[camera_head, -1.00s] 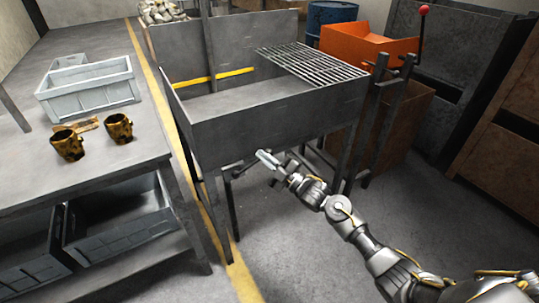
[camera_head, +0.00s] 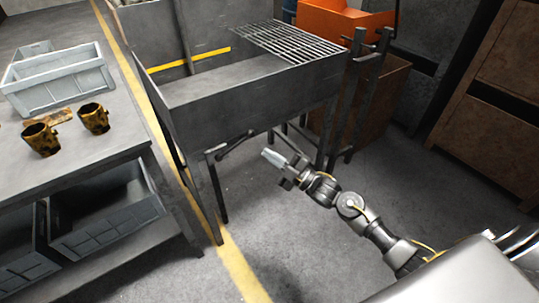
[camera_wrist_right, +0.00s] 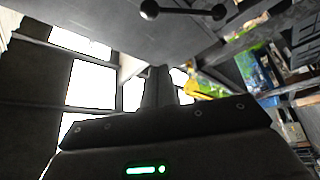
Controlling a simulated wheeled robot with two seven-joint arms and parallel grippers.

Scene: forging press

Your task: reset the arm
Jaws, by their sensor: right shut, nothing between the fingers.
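My right gripper (camera_head: 271,156) is shut and empty. In the head view it is in the air in front of the grey metal forge trough (camera_head: 245,100), below the trough's front wall and apart from it. My right arm (camera_head: 350,205) reaches in from the lower right, partly hidden by a pale part at the bottom right corner. In the right wrist view the dark gripper body (camera_wrist_right: 165,135) fills the lower part, and a dark bar with round ends (camera_wrist_right: 183,10) shows at the top. My left gripper is in neither view.
A grey table (camera_head: 90,145) on the left bears two yellow-black mugs (camera_head: 40,139) (camera_head: 94,118) and a light grey crate (camera_head: 60,82). Grey bins (camera_head: 110,220) sit on its lower shelf. An orange box (camera_head: 335,22) stands behind the trough. The floor around my arm is clear.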

